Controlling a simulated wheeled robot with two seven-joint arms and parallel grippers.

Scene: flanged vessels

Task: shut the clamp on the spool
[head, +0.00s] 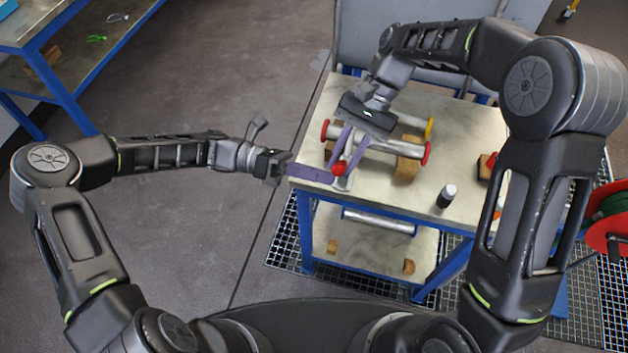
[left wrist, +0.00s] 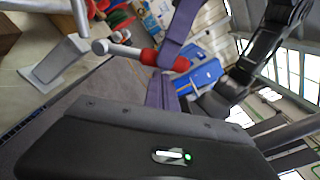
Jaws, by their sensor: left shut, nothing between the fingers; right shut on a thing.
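The spool (head: 395,146) is a grey tube with red ends, lying across wooden blocks on the table. The clamp's red grip (head: 339,169) shows at the spool's near left, with a grey metal part below it. In the left wrist view the red grip (left wrist: 142,55) sits on a metal bar with a crosspiece. My right gripper (head: 341,164) reaches down over the spool, its purple fingers on either side of the red grip. Its exact contact is partly hidden. My left gripper (head: 328,179) is shut and empty, its purple fingers pointing right, tips close to the red grip.
A yellow-ended tube (head: 429,127) lies behind the spool. A dark bottle with a white cap (head: 446,196) stands on the blue-framed table's right front. A red hose reel (head: 606,222) is at far right. The floor left of the table is clear.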

